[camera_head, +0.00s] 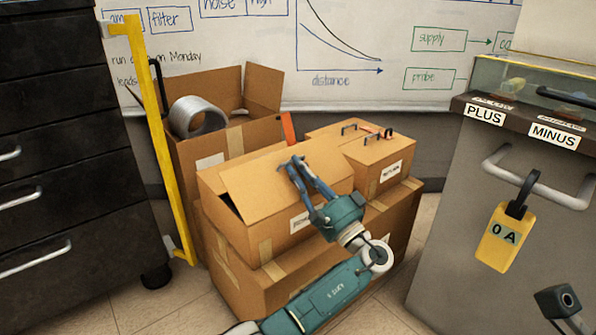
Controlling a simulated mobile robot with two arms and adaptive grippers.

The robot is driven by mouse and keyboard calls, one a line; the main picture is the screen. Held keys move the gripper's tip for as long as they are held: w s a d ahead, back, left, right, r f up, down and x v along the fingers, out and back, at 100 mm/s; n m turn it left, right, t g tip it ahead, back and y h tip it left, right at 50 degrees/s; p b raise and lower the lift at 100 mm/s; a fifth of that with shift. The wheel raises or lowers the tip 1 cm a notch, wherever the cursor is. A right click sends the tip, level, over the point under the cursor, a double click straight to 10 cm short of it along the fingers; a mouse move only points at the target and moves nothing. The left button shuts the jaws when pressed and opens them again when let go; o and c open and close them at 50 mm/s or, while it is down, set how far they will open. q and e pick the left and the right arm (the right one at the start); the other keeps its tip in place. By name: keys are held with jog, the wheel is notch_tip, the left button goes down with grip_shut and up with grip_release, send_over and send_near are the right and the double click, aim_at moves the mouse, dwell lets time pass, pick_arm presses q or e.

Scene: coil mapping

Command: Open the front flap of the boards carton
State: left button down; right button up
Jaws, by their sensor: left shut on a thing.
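The boards carton (235,225) is a brown cardboard box with a partly hidden white label on its front. It sits on a larger carton. Its top flap (255,182) is slightly raised, with a dark gap along the left side. My left gripper (296,165) reaches over the top of this carton from the front, its blue fingers close together on the flap. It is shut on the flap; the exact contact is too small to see. The gripper and wrist hide part of the front and label.
A carton with small handled items on top (385,150) stands right of it. Behind is an open carton with a grey roll (195,117). A yellow post (160,140) and dark drawer cabinet (60,170) are left, a grey cabinet (450,230) right.

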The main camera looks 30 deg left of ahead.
pick_arm(q)
jog(key=c, duration=2)
grip_release()
jog(key=shift+d, duration=0.1)
jog(key=v, duration=1.2)
